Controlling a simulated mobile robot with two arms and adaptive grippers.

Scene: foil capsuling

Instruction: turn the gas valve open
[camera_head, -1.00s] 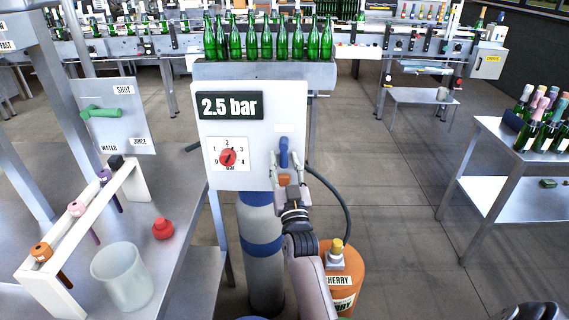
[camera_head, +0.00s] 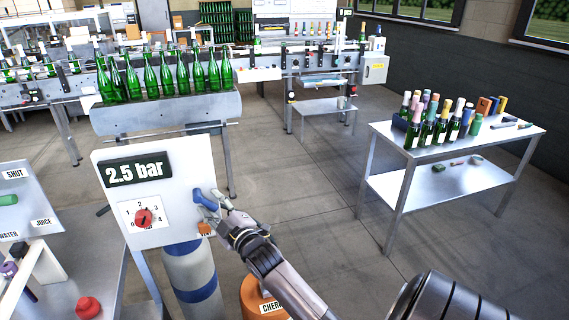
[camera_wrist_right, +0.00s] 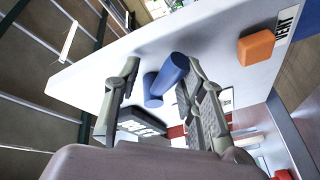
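The gas valve's blue handle (camera_head: 205,199) is on the white panel (camera_head: 180,185), right of the dial. My right gripper (camera_head: 220,202) is at the handle. In the right wrist view its fingers (camera_wrist_right: 158,92) are apart, with the blue handle (camera_wrist_right: 170,74) between them. The handle lies closer to the right-hand finger; whether they touch I cannot tell. The red dial (camera_head: 144,217) and the "2.5 bar" display (camera_head: 136,170) are on the same panel. An orange button (camera_head: 204,228) sits below the handle, by a "VENT" label. My left gripper is not in view.
Green bottles (camera_head: 168,75) stand on a metal ledge (camera_head: 170,110) behind the panel. A grey gas cylinder with blue bands (camera_head: 190,268) and an orange container (camera_head: 256,297) stand below. A table with foiled bottles (camera_head: 400,172) is at right; the floor between is open.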

